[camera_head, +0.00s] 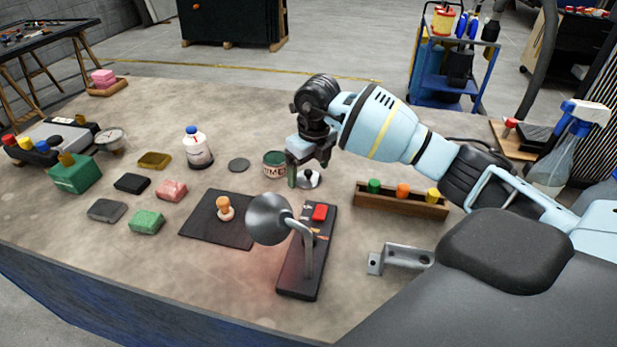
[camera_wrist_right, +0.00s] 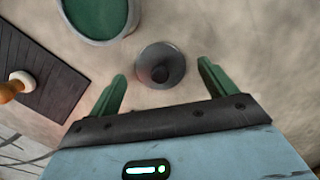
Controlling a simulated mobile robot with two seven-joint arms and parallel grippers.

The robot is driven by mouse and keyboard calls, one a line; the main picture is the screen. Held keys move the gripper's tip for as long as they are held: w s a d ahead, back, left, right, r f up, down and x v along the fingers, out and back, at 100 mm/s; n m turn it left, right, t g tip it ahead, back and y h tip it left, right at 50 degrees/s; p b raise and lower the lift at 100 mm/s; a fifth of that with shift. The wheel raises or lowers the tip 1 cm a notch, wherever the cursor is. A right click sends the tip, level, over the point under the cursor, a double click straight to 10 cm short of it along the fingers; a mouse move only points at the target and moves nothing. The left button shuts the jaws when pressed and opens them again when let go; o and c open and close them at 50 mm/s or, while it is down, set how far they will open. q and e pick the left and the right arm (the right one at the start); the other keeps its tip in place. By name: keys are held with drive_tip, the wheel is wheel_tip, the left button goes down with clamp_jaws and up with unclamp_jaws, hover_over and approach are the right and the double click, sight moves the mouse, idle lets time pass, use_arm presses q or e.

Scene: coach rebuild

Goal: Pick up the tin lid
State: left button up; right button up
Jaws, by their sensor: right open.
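The tin lid (camera_head: 309,181) is a round grey metal piece with a dark knob, lying on the bench just right of an open tin (camera_head: 274,165) with green inside. My right gripper (camera_head: 308,170) is open and points down over the lid, partly covering it. In the right wrist view the lid (camera_wrist_right: 162,58) shows between and slightly beyond the two green fingertips (camera_wrist_right: 162,75), with bare bench on both sides. The fingers hold nothing. Their exact height above the bench is hard to tell. My left gripper is in neither view.
A wooden block (camera_head: 400,204) with coloured plugs stands right of the gripper. A lamp (camera_head: 270,219) on a dark base and a black mat (camera_head: 216,233) are nearer. A flat dark disc (camera_head: 239,165) lies left of the tin. Bench behind the gripper is clear.

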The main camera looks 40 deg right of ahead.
drive_tip(key=shift+f, duration=0.35)
drive_tip(key=shift+c, duration=0.3)
drive_tip(key=c, duration=0.9)
drive_tip(key=shift+c, duration=0.4)
drive_tip(key=shift+r, duration=0.2)
